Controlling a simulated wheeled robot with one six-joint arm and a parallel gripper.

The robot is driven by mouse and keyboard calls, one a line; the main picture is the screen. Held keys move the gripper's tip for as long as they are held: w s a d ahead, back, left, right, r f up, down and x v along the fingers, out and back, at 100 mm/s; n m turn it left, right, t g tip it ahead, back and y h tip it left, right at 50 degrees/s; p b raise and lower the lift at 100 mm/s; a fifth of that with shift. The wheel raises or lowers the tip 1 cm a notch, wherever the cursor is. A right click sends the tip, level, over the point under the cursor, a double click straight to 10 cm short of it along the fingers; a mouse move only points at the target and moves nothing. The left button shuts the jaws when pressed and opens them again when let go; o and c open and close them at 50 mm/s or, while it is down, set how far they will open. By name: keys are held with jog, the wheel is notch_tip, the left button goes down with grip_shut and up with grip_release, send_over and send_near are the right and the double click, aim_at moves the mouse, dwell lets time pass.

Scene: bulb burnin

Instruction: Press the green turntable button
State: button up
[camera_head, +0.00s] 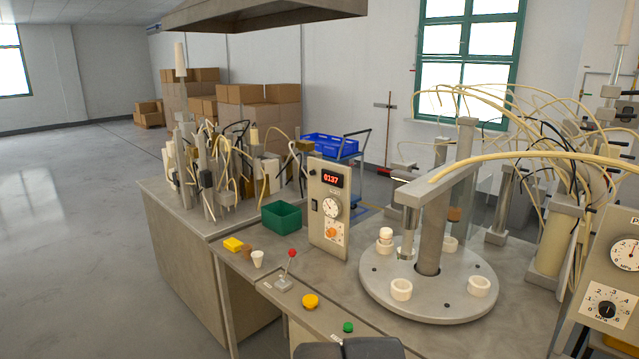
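The green button (348,327) is a small round cap on the front ledge of the grey bench, near the bottom middle of the head view. Dark grey parts of mine show at the bottom edge, just below the green button in the picture. Nothing is seen touching the green button.
A red-knobbed lever (291,254) rises from the ledge to the left. A gauge panel (612,275) is at right.

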grip_shut()
dwell(0.5)
dwell(1.3)
